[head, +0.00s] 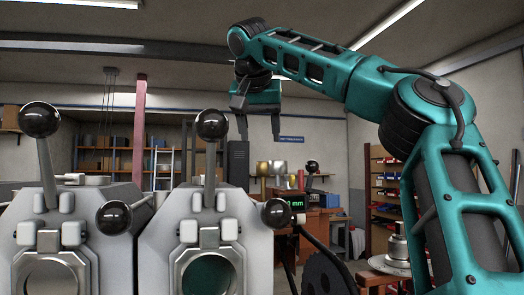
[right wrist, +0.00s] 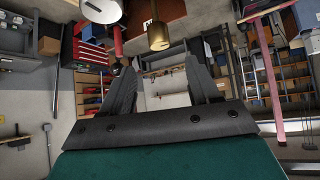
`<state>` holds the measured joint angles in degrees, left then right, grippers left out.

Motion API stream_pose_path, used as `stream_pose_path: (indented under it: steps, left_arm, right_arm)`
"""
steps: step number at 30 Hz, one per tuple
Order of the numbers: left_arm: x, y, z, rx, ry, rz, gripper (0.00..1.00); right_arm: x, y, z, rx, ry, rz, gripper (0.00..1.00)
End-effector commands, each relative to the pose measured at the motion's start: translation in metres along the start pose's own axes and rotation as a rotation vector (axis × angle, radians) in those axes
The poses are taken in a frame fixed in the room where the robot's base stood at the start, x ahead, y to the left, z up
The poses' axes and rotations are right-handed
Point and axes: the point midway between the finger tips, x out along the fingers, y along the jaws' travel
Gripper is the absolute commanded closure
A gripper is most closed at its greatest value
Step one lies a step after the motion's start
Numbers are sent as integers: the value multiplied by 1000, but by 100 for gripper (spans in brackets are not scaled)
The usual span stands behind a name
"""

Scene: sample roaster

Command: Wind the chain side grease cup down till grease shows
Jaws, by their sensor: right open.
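My right gripper (head: 259,137) hangs at the end of the teal arm, high above and behind the grey machines, with its two dark fingers apart and nothing between them. In the right wrist view its fingers (right wrist: 160,68) are also spread and empty. I cannot make out a grease cup for certain in either view. A dark toothed wheel (head: 326,273), perhaps on the chain side, shows low at the right of the machines. A brass cylinder (right wrist: 157,36) shows beyond the fingers in the wrist view; I cannot tell what it is. My left gripper is out of view.
Two grey roaster fronts (head: 208,228) with black ball levers (head: 212,124) fill the lower left. A green display (head: 297,203) stands beside them. A flanged metal part (head: 396,250) sits at the lower right. Wooden shelves (head: 384,190) stand behind. Air around the gripper looks clear.

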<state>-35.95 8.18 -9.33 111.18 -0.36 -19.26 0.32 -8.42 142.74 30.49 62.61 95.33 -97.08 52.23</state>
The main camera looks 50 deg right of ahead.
Motion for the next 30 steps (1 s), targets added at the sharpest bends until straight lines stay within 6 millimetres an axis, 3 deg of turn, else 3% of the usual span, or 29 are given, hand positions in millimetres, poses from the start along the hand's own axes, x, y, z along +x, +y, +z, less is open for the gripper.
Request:
stream_pose_path:
  steps: [3,9,30]
  left_arm:
    - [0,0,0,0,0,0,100]
    - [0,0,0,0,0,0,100]
    - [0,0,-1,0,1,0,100]
  right_arm:
    - [-20,0,0,0,1,0,39]
    - [-35,0,0,0,0,0,39]
    - [-35,0,0,0,-1,0,39]
